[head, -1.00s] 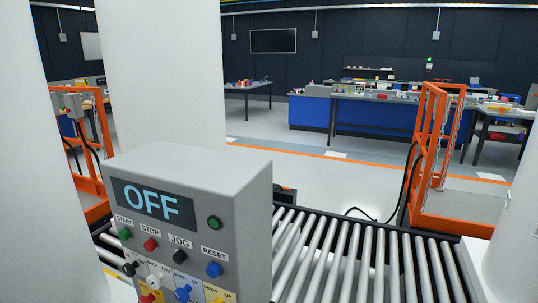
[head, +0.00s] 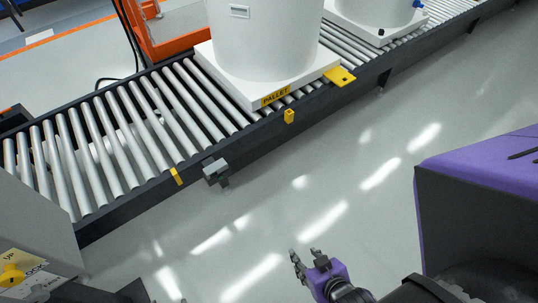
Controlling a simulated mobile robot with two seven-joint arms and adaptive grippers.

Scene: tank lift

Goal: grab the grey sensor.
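A small grey sensor (head: 215,169) is mounted on the near side rail of the roller conveyor, just right of a yellow marker. My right gripper (head: 303,253) is over the floor at the bottom middle, below and to the right of the sensor in the picture. Its two dark fingers are apart with nothing between them, clear of the sensor. My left gripper is not in view.
The roller conveyor (head: 150,133) runs from lower left to upper right. A white tank (head: 265,35) stands on a pallet (head: 262,99), with another tank (head: 378,12) behind. A grey control box (head: 30,225) is at left. The floor before the conveyor is clear.

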